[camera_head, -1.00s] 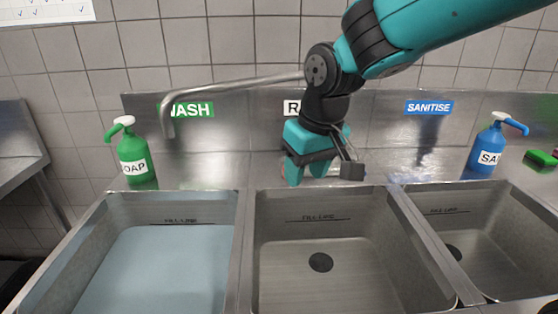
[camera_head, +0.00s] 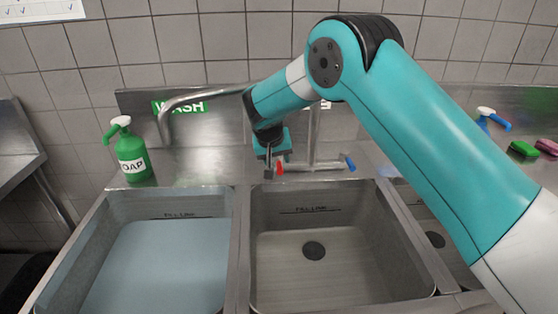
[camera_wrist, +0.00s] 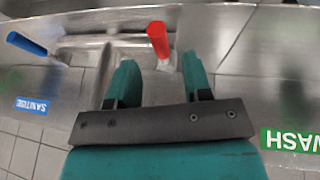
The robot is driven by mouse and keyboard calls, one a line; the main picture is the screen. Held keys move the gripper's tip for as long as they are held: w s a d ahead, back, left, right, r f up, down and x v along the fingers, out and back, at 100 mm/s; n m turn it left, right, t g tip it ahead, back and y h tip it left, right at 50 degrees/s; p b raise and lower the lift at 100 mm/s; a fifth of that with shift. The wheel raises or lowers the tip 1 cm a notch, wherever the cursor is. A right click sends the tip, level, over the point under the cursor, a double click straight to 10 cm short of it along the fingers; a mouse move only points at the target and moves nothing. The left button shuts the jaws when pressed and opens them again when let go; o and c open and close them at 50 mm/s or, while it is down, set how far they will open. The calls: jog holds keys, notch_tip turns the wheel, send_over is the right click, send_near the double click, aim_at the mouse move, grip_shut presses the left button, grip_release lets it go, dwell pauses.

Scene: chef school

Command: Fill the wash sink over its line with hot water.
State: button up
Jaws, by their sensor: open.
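The wash sink (camera_head: 90,238), at the left in the head view, holds pale blue water (camera_head: 165,265). Its fill line mark (camera_head: 187,216) shows on the back wall, just above the water's far edge. The tap spout (camera_head: 164,125) hangs over this sink, and I see no stream from it. The red tap handle (camera_head: 280,168) is beside my gripper (camera_head: 268,170) at the tap base. In the wrist view the red handle (camera_wrist: 158,40) stands between and beyond the tips of my open gripper (camera_wrist: 160,75). I cannot tell whether they touch. The blue tap handle (camera_head: 350,163) is farther right.
The empty middle sink (camera_head: 310,270) has its drain showing. My arm covers much of the sanitise sink at the right. A green soap bottle (camera_head: 131,155) stands behind the wash sink at the left.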

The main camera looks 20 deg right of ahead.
aim_at(279, 166)
jog(key=shift+p+x, duration=0.4)
jog(key=shift+x, duration=1.55)
grip_shut()
